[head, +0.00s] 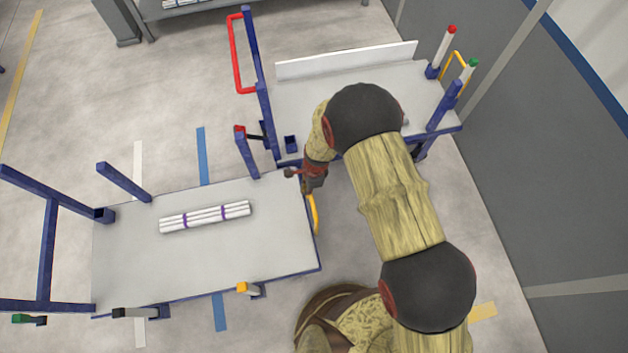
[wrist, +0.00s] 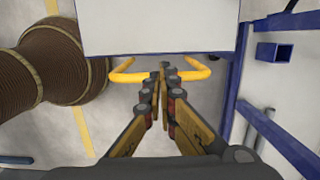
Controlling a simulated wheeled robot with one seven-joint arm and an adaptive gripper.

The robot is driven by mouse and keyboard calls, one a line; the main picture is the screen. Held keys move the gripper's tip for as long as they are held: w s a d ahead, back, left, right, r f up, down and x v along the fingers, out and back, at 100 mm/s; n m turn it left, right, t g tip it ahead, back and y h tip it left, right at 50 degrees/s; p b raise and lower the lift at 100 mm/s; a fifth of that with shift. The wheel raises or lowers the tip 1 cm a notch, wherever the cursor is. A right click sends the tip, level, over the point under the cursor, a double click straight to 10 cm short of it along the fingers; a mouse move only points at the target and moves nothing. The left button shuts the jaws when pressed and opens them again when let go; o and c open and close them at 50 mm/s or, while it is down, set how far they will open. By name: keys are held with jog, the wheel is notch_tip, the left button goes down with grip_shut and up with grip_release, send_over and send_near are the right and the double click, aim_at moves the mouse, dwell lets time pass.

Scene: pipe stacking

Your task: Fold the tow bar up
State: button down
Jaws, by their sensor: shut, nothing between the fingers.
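The tow bar (head: 313,213) is a yellow bar at the right end of the near cart (head: 265,265), partly hidden by my arm in the head view. In the wrist view the yellow tow bar (wrist: 125,76) is a wide loop at the edge of the grey cart deck (wrist: 160,28). My gripper (wrist: 163,72) is shut and empty, its fingertips in front of the loop's middle, which they hide. I cannot tell if they touch it. In the head view my gripper (head: 292,173) is by the near cart's upper right corner.
Bundled white pipes (head: 205,217) lie on the near cart. A second cart (head: 310,100) with blue posts and a red handle (head: 236,55) stands close behind. Its blue frame (wrist: 280,137) is right of my gripper in the wrist view. A grey wall (head: 490,130) is at right.

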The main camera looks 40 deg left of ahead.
jog(key=s+a+r, duration=0.2)
jog(key=r, duration=0.1)
jog(key=shift+s+a, duration=0.25)
jog(key=shift+s, duration=0.1)
dwell(0.4)
